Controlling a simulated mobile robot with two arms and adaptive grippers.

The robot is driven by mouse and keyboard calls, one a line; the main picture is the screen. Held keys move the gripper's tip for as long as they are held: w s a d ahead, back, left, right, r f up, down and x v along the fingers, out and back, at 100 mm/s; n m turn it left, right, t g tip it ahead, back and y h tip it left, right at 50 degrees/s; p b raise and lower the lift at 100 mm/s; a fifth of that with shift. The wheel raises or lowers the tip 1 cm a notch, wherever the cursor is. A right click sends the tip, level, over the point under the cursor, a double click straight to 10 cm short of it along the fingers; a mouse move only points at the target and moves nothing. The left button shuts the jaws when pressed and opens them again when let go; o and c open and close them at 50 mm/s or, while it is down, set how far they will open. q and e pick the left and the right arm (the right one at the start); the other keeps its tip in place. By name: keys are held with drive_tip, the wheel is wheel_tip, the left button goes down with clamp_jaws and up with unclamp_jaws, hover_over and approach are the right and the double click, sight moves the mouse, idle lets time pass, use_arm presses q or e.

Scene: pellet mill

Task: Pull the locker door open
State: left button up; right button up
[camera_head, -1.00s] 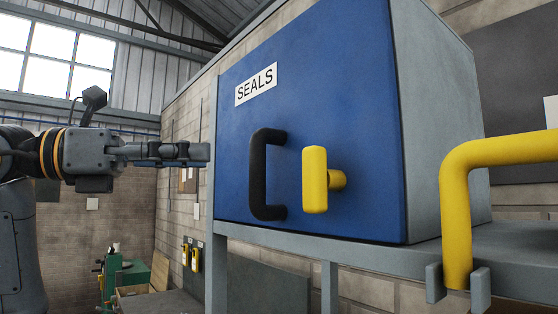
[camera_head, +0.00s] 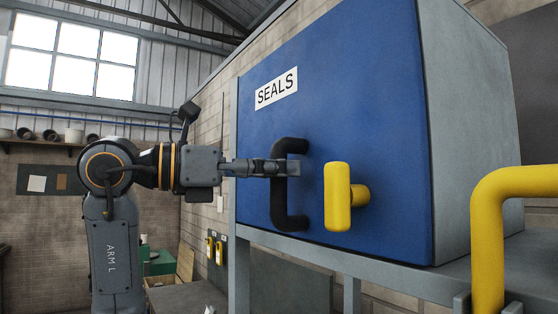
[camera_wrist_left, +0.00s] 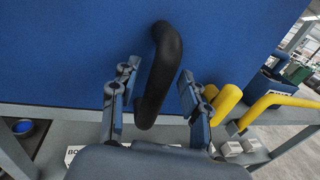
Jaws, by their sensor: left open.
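The locker's blue door (camera_head: 340,90) carries a "SEALS" label (camera_head: 276,88) and looks shut. A black D-shaped handle (camera_head: 283,212) stands on the door, with a yellow T-shaped knob (camera_head: 338,197) to its right. My left gripper (camera_head: 285,168) is at the handle's upper part in the head view and hides a bit of it. In the left wrist view my left gripper (camera_wrist_left: 152,95) is open, with one finger on each side of the black handle (camera_wrist_left: 158,75); gaps show on both sides. The yellow knob (camera_wrist_left: 226,101) lies just beyond the right finger. My right gripper is not in view.
The locker stands on a grey shelf frame (camera_head: 400,278). A yellow bent rail (camera_head: 490,230) rises at the right front. A wall shelf with pots (camera_head: 73,135) and a green machine (camera_head: 158,262) are far back at left.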

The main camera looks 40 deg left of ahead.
use_arm(q)
drive_tip(key=shift+w+d, duration=0.2)
drive_tip(key=shift+w, duration=0.15)
drive_tip(key=shift+c, duration=0.4)
clamp_jaws()
